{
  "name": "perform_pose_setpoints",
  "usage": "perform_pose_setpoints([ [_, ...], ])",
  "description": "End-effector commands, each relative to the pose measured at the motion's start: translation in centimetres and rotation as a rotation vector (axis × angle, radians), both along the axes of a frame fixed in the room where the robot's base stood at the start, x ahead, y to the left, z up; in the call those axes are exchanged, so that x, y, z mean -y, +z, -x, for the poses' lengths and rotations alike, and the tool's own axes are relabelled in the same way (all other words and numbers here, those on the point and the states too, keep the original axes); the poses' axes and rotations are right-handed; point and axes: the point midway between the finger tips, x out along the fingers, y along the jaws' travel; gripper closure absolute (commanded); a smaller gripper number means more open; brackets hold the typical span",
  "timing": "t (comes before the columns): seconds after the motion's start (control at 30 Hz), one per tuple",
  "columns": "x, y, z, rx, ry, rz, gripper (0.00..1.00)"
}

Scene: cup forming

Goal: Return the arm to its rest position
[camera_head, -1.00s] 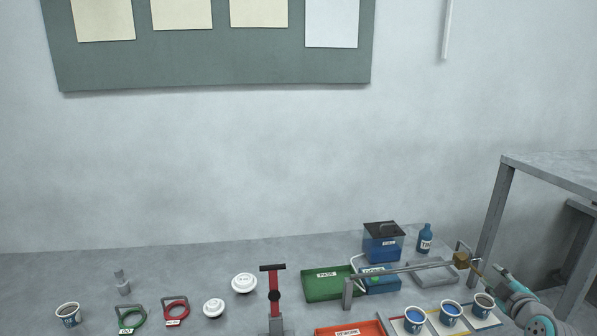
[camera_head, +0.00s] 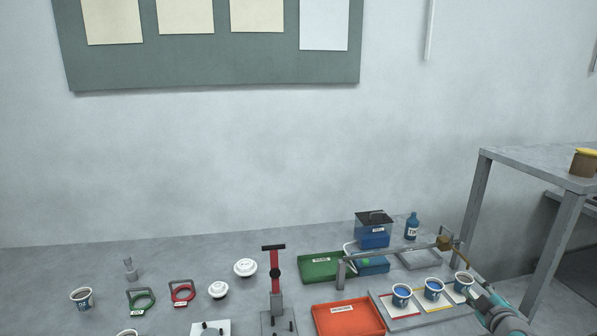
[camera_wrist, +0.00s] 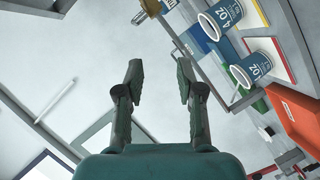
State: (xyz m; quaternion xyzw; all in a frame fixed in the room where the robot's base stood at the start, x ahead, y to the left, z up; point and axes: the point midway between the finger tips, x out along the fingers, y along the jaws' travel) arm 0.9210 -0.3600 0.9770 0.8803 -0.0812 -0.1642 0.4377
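My arm (camera_head: 496,312) shows at the lower right of the head view, beside the row of cups. In the wrist view my gripper (camera_wrist: 158,80) has its two fingers apart, with nothing between them. Beyond the fingers there is mostly the pale wall. The fingertips cannot be made out clearly in the head view. Three paper cups stand on the colour-marked tray (camera_head: 402,322): a left cup (camera_head: 401,296), a middle cup (camera_head: 434,290) and a right cup (camera_head: 463,283).
A metal rod with a brass block (camera_head: 445,243) reaches over the bench near the cups. An orange tray (camera_head: 347,320), green tray (camera_head: 320,267) and red-handled press (camera_head: 275,270) stand to the left. A grey table (camera_head: 530,160) stands at the right.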

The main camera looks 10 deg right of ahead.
Motion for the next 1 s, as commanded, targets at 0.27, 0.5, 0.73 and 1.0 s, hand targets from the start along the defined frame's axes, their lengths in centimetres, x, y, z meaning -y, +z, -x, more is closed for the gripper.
perform_pose_setpoints([
  [0.27, -4.1, -4.4, 2.0, 0.011, -0.012, -0.078, 0.63],
  [0.5, -10.3, -10.2, 6.1, 0.029, -0.033, -0.196, 0.63],
  [0.73, -16.6, -14.8, 12.0, 0.051, -0.052, -0.317, 0.63],
  [1.0, -23.2, -17.9, 20.0, 0.074, -0.061, -0.448, 0.63],
])
